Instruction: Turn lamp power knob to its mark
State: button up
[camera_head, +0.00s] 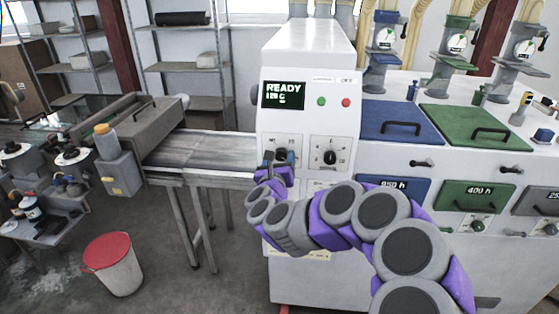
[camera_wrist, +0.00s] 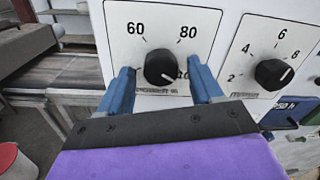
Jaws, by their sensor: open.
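The lamp power knob (camera_wrist: 160,67) is black and round on a white dial plate (camera_wrist: 117,17) marked 60 and 80. Its white pointer line points to the lower right, towards a number partly hidden by the right finger. The label under the knob is partly covered. My gripper (camera_wrist: 159,70) is open, with one blue finger on each side of this knob; I cannot tell whether they touch it. In the head view my gripper (camera_head: 278,160) is at the left dial of the white machine (camera_head: 307,50) and partly hides it.
A second black knob (camera_wrist: 273,74) with smaller numbers is close on the right; it also shows in the head view (camera_head: 330,157). Above are a READY display (camera_head: 284,95), a green button (camera_head: 320,101) and a red button (camera_head: 346,102). A conveyor (camera_head: 205,152) adjoins on the left.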

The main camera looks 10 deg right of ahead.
jog(key=shift+c, duration=0.2)
jog(key=c, duration=1)
